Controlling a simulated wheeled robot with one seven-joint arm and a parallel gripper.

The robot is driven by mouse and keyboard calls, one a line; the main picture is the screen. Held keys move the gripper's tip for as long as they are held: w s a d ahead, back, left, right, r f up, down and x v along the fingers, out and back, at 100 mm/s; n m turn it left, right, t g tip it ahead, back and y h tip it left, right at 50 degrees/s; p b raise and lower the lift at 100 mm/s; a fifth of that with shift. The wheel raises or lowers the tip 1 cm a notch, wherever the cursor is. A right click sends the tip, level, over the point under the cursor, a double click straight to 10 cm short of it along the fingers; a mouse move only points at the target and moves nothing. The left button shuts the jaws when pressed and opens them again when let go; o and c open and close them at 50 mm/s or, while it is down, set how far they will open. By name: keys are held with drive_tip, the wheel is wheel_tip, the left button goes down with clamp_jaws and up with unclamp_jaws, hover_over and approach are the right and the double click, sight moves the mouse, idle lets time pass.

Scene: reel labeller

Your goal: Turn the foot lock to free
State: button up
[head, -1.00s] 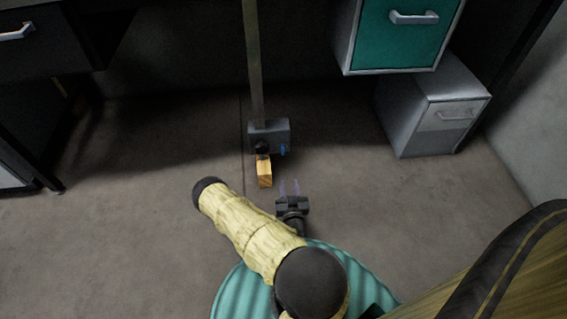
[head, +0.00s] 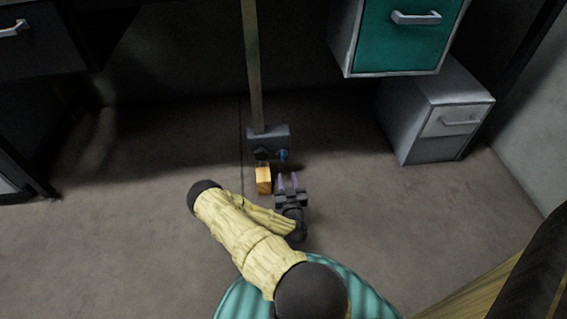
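The foot lock appears to be the grey box (head: 268,140) at the foot of a vertical post (head: 251,65). A small blue part (head: 283,155) sits on the right of its front face and a dark round part (head: 261,153) on the left. An orange-yellow block (head: 263,180) juts from below the dark part. My gripper (head: 288,182) is low in front of the box, just right of the orange block and below the blue part.
A green-fronted drawer unit (head: 402,35) hangs at the upper right, with a grey cabinet (head: 440,110) on the floor below it. A dark drawer unit (head: 35,45) stands at the upper left. The floor (head: 110,245) to the left is clear.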

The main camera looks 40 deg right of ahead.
sight(283, 156)
drive_tip(key=b+x, duration=0.5)
drive_tip(key=x, duration=0.4)
drive_tip(key=shift+w+d+f, duration=0.15)
drive_tip(key=shift+w+d, duration=0.05)
drive_tip(key=shift+w, duration=0.05)
drive_tip(key=shift+w+d, duration=0.2)
drive_tip(key=shift+w, duration=0.1)
clamp_jaws()
